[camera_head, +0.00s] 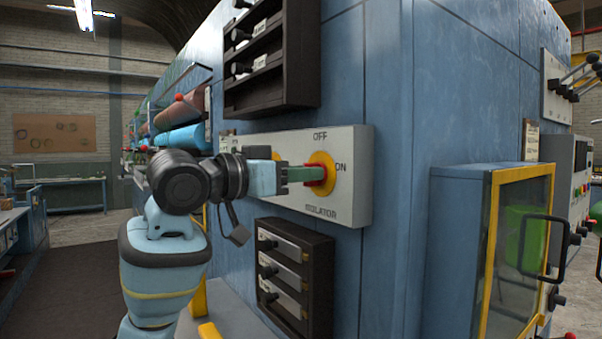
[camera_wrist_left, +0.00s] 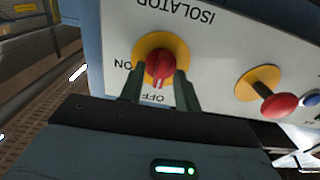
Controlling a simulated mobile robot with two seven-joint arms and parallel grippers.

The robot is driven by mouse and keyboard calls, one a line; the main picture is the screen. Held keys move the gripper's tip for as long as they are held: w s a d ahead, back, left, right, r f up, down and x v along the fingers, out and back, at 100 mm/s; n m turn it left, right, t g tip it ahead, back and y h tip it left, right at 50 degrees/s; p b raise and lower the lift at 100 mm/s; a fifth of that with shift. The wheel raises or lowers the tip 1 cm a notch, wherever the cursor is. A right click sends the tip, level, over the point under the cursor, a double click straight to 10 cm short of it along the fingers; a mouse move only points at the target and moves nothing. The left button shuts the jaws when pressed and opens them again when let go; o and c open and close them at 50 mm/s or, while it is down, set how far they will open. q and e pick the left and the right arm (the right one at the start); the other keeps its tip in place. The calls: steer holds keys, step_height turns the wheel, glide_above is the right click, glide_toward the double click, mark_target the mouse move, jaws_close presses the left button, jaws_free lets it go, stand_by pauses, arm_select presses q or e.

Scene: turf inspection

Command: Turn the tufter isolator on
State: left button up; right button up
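The isolator panel (camera_head: 348,200) is a pale plate on the blue machine, marked OFF at the top, ON at the right and ISOLATOR below. Its red rotary handle (camera_head: 322,174) sits on a yellow disc. In the left wrist view, which shows the panel upside down, the red handle (camera_wrist_left: 159,66) points towards OFF. My left gripper (camera_head: 307,174) reaches in from the left at the handle. In the wrist view the fingers (camera_wrist_left: 160,88) stand on either side of the handle, with panel visible between them; contact is unclear. My right gripper is out of view.
A red mushroom button (camera_wrist_left: 280,106) on a yellow disc is beside the handle, mostly hidden behind my gripper in the head view. Dark racks stand above (camera_head: 300,60) and below (camera_head: 322,265) the panel. A yellow-framed cabinet (camera_head: 488,250) juts out at right.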

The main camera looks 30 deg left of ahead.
arm_select(q)
steer(key=shift+w, duration=0.2)
steer(key=shift+c, duration=0.2)
jaws_close()
steer(key=shift+m, duration=0.3)
steer(key=shift+s+d+f+m, duration=0.1)
steer(key=shift+d+m, duration=0.05)
steer(key=shift+m, duration=4.2)
steer(key=shift+d+f+m, duration=0.1)
steer(key=shift+m, duration=4.25)
